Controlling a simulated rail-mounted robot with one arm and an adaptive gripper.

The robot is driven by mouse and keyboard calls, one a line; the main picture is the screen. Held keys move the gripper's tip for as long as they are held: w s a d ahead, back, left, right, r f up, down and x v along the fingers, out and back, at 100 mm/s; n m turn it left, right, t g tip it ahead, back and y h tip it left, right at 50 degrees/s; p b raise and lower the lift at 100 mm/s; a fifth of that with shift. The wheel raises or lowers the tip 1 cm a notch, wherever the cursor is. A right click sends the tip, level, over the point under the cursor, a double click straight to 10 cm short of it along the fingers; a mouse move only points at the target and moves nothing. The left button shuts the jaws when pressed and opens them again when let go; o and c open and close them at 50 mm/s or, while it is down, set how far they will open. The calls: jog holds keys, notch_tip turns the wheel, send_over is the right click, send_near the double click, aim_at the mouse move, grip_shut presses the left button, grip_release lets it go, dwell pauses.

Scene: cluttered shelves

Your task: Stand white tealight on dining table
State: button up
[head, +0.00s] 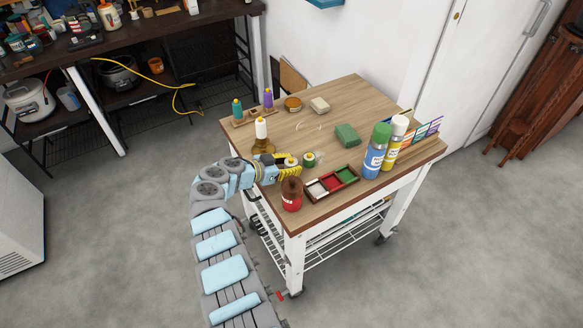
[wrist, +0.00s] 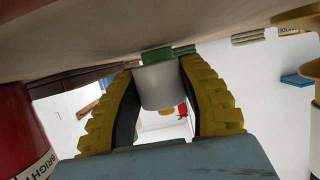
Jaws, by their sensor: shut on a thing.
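My gripper (head: 287,167) has yellow ridged fingers and reaches over the near left edge of a wood-topped white trolley table (head: 325,100). In the wrist view, my gripper (wrist: 161,100) is shut on a plain white cylinder, the white tealight (wrist: 160,88), with one finger on each side. In the head view the tealight (head: 291,160) shows only partly at the fingertips. The wooden top (wrist: 100,35) fills the upper part of the wrist view, close to the tealight. I cannot tell whether they touch.
A small green jar (head: 309,160) stands just beyond the fingertips. A red bottle (head: 291,196) and a paint tray (head: 332,183) stand nearby. A brass candle holder (head: 262,146) is behind the gripper. Spray cans (head: 376,152) stand at right. The table's middle is fairly clear.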

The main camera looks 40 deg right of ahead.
jog(key=shift+f+b, duration=0.45)
jog(key=shift+f, duration=0.05)
jog(key=shift+f, duration=0.15)
jog(key=o, duration=1.1)
jog(key=shift+p, duration=0.4)
